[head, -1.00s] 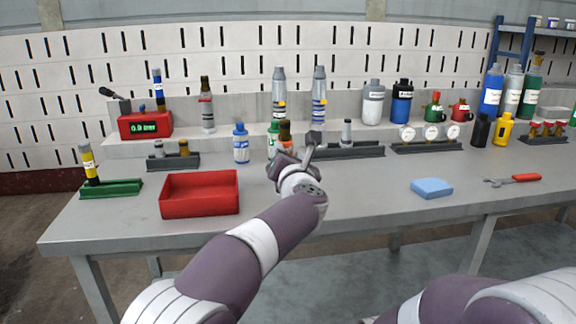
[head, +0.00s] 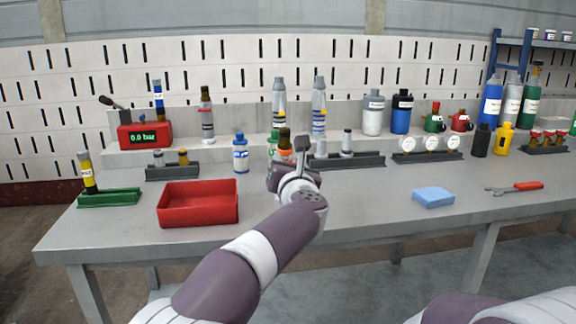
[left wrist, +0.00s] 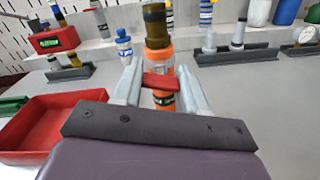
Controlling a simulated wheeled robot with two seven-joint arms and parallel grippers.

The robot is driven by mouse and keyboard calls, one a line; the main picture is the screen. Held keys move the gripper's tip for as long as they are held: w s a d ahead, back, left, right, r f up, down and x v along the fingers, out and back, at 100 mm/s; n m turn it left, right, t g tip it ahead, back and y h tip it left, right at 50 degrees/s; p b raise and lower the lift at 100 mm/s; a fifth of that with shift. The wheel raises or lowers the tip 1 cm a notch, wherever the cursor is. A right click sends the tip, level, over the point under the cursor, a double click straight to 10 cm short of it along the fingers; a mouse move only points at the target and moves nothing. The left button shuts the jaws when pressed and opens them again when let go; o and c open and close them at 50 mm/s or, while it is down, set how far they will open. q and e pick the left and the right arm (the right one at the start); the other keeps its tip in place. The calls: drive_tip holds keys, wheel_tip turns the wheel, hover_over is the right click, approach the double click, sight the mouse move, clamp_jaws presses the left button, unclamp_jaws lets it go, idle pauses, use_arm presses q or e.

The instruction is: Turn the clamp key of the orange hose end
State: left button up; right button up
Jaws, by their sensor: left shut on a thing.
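The orange hose end (left wrist: 166,103) stands upright in the left wrist view, with a brown top (left wrist: 155,25) and a dark band low on it. Its red clamp key (left wrist: 160,82) lies crosswise in front of it. My left gripper (left wrist: 160,88) is shut on the key, one grey finger at each side. In the head view the hose end (head: 285,153) is mostly hidden behind my left gripper (head: 290,165); its brown top and a bit of orange show. My right gripper is out of view.
A red tray (head: 198,216) stands left of my left arm. A blue-white bottle (head: 240,156) and a dark rack (head: 346,161) flank the hose end. A blue sponge (head: 433,197) and a red-handled wrench (head: 515,188) lie right. The front middle of the bench is clear.

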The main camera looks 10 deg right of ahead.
use_arm(q)
drive_tip(key=o, duration=1.1)
drive_tip(key=shift+c, duration=0.2)
drive_tip(key=shift+s, duration=0.1)
drive_tip(key=s, duration=1.2)
drive_tip(key=shift+s+a, duration=0.2)
drive_tip(key=shift+s, duration=0.05)
